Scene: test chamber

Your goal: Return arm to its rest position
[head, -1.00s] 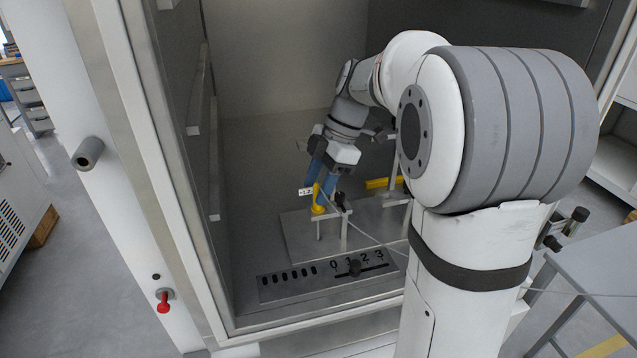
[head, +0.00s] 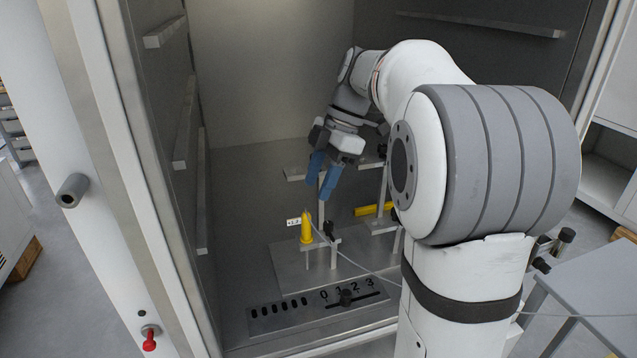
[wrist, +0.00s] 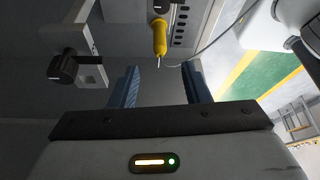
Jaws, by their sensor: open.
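My gripper (head: 322,176) is inside the metal chamber, its two blue fingers pointing down and apart with nothing between them. In the head view it hangs above and a little behind a yellow probe-like piece (head: 307,227) with a small white tag. That piece stands upright on a small metal stand (head: 322,246). In the wrist view the yellow piece (wrist: 159,36) shows beyond the open fingers (wrist: 160,88), clear of them, with a thin cable close by. My arm reaches into the chamber from the right; it hides part of the chamber's right side.
A yellow bar (head: 373,209) sits behind on another stand. The chamber's left wall has ledges (head: 180,120). A red-handled knob (head: 150,338) is on the outer frame.

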